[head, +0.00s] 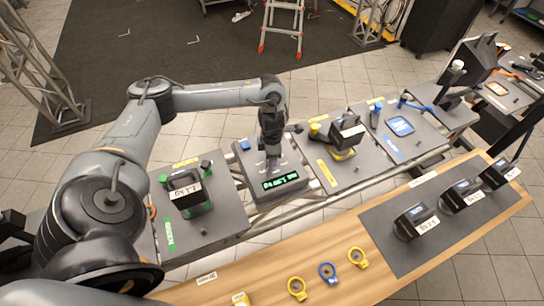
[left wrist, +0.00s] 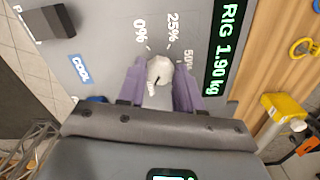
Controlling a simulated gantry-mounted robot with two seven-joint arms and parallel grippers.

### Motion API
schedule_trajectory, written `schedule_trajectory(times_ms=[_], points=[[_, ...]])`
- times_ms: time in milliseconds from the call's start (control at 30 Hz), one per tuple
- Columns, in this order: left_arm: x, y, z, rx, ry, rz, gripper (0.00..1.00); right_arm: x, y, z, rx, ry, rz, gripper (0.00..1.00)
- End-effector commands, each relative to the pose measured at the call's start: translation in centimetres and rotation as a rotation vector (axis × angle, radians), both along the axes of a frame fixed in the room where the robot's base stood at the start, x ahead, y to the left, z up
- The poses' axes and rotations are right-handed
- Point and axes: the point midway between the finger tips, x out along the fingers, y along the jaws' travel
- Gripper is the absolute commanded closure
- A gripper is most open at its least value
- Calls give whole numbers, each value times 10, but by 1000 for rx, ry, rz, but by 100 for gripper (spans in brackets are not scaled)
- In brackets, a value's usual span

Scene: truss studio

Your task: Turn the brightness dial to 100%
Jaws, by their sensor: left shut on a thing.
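The brightness dial (left wrist: 159,70) is a pale round knob on a grey panel. In the left wrist view, labels 0%, 25% and 50% show beside it; any further labels are hidden. My left gripper (left wrist: 158,82) has its two purple fingers on either side of the knob, shut on it. In the head view my left gripper (head: 272,160) reaches down onto the grey console, hiding the dial. The dial's pointer setting is hard to read. A green-lit display (left wrist: 219,45) beside the dial reads "RIG 1.90 kg". My right gripper is not in view.
The console stands in a row of grey panels on rails, between a left panel with a black lamp unit (head: 186,190) and a right panel with another (head: 347,132). A wooden bench (head: 220,292) in front holds yellow and blue rings and several black units.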

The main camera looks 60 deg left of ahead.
Motion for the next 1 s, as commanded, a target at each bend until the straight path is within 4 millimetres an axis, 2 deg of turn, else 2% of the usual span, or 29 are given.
schedule_trajectory(times_ms=[233, 267, 400, 767, 1000], points=[[0, -1, 2, -2, -2, -2, 96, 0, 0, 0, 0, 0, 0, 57], [0, -1, 1, -1, -1, -2, 61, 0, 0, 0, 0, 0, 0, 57], [0, 0, 1, 0, -1, -1, 40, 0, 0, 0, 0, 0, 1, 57], [0, 0, 4, 1, -1, 0, 40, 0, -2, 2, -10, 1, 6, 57], [1, 1, 35, 1, -5, 1, 40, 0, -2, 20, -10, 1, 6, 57]])
